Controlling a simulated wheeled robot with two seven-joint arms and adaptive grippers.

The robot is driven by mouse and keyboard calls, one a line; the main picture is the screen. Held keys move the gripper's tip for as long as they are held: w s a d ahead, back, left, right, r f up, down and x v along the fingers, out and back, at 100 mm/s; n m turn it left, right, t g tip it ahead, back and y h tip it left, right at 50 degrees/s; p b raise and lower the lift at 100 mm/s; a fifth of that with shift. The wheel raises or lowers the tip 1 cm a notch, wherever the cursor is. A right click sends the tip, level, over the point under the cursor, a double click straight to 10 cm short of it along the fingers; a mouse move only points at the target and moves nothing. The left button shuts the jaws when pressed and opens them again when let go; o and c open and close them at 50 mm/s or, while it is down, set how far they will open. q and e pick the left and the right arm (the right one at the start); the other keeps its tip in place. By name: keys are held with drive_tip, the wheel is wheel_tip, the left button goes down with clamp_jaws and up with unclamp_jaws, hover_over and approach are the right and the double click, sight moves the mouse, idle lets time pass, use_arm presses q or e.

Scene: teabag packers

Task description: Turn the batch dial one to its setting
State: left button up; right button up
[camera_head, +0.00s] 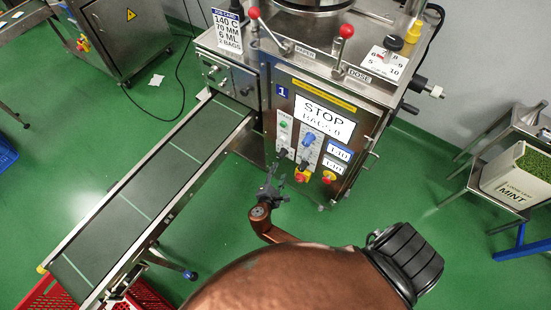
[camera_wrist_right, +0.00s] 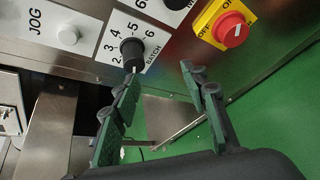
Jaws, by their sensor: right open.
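The batch dial (camera_wrist_right: 132,48) is a small black knob on a white plate with numbers around it and the word BATCH, in the upper middle of the right wrist view. A white mark shows on its lower side; I cannot tell its exact setting. My right gripper (camera_wrist_right: 162,90) is open and empty, its left fingertip just below the dial in the picture. I cannot tell whether they touch. In the head view, my right gripper (camera_head: 273,188) is in front of the lower part of the machine's control panel (camera_head: 284,91). My left gripper is not in view.
A red switch (camera_wrist_right: 230,29) on yellow is right of the dial, and a white JOG button (camera_wrist_right: 68,35) left. A job card (camera_head: 227,32) stands on the machine. A conveyor (camera_head: 150,185) runs to the lower left.

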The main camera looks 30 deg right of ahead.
sight(280, 158)
drive_tip(key=w+r, duration=0.2)
drive_tip(key=shift+w+d+r+t+h+b, duration=0.1)
drive_tip(key=shift+d+r+t+h+b, duration=0.05)
drive_tip(key=shift+r+t+h+b, duration=0.25)
drive_tip(key=b+x, duration=0.1)
drive_tip(key=x, duration=0.4)
drive_tip(key=shift+w+d+f, duration=0.25)
drive_tip(key=shift+d+f, duration=0.05)
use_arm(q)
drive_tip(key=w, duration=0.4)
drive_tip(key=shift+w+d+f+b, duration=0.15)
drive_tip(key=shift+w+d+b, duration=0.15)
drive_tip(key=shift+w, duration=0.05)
use_arm(e)
drive_tip(key=shift+w+d, duration=0.25)
drive_tip(key=shift+d, duration=0.1)
clamp_jaws()
